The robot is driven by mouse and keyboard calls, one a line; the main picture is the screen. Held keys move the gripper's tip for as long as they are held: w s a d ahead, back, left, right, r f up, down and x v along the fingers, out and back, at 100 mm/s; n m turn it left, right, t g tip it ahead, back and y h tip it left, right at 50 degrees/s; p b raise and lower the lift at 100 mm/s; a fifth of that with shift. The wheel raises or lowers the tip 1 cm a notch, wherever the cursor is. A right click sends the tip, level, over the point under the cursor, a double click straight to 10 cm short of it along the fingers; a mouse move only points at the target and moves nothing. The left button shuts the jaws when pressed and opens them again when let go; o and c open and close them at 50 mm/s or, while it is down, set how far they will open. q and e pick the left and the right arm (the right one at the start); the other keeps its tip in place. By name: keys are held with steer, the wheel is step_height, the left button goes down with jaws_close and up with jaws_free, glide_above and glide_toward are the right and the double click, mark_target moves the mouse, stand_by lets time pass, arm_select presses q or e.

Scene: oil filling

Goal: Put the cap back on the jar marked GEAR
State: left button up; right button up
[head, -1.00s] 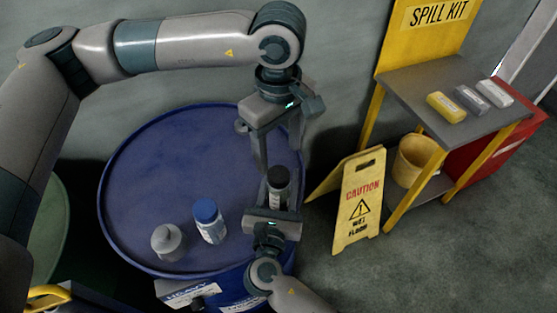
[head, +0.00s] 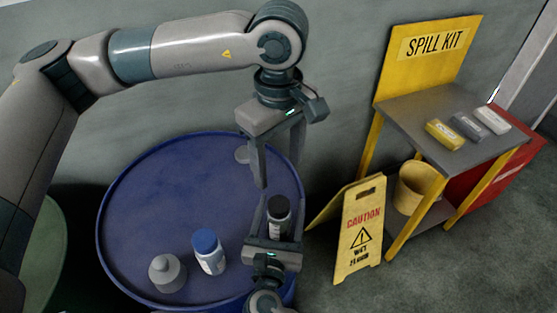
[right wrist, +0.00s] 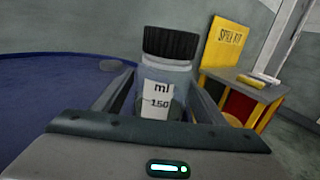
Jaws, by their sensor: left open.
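A clear jar with a black cap (head: 279,208) stands between the fingers of my right gripper (head: 279,222), which looks shut on it. In the right wrist view the black cap (right wrist: 170,43) sits level on the jar (right wrist: 163,92), whose visible label reads "ml 150". The word GEAR is not readable on any jar. My left gripper (head: 277,168) is open and empty, its fingers pointing down above the black cap. A white bottle with a blue cap (head: 207,252) and a grey jar with a narrower top (head: 167,275) stand to the left.
The jars are on a blue drum top (head: 150,210). A small grey disc (head: 242,154) lies near its back edge. A yellow caution sign (head: 359,228) and a spill kit stand (head: 440,105) are to the right. The drum's middle is clear.

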steer(key=s+a+p, duration=0.3)
steer(key=s, duration=1.4)
steer(key=shift+s, duration=0.1)
